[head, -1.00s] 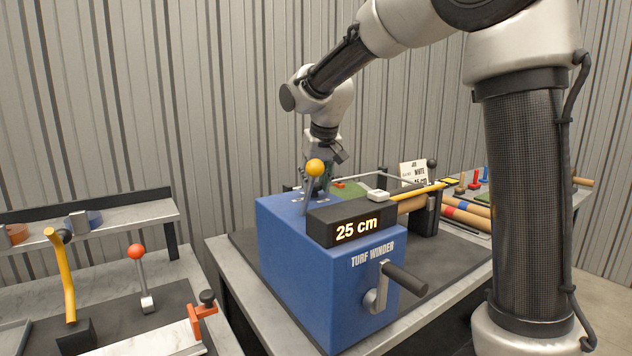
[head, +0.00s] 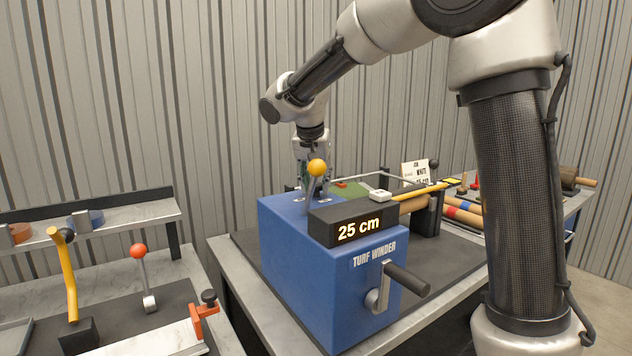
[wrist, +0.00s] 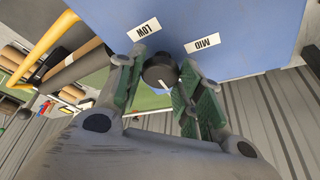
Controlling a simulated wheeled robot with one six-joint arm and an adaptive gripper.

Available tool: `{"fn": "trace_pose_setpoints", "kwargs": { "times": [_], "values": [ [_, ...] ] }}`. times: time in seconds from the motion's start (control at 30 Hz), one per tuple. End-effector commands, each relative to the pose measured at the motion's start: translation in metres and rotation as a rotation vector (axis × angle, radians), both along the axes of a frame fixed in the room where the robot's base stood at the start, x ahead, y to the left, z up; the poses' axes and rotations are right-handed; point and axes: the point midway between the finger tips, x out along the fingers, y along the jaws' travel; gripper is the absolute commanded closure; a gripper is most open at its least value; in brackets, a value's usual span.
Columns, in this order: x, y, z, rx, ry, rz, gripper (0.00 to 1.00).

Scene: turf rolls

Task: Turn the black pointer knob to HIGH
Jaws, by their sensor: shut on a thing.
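The black pointer knob (wrist: 160,70) sits on the top of the blue turf winder (head: 300,260). In the wrist view my gripper (wrist: 163,67) is shut on the knob, with one green-padded finger on each side. A white pointer line shows on the knob's lower side in that view, facing away from the labels. The LOW label (wrist: 144,29) and the MID label (wrist: 202,43) lie beyond the knob. No HIGH label can be read. In the head view my gripper (head: 313,190) points down behind the yellow-ball lever (head: 316,168), and the knob is hidden.
The yellow-ball lever stands close in front of my gripper. The black 25 cm display (head: 352,223) and a crank handle (head: 403,279) are on the winder. A bench at left holds a red-ball lever (head: 137,251) and a yellow bent handle (head: 67,275).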

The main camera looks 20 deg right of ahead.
Motion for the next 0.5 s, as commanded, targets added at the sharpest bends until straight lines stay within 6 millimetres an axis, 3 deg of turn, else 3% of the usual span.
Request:
{"fn": "trace_pose_setpoints", "kwargs": {
  "times": [0.37, 0.4, 0.5],
  "values": [
    [0.0001, 0.0003, 0.0003, 0.001, 0.000, -0.005, 0.87],
    [0.0001, 0.0003, 0.0003, 0.001, 0.000, -0.005, 0.60],
    [0.0001, 0.0003, 0.0002, 0.001, 0.000, -0.005, 0.42]
  ]
}}
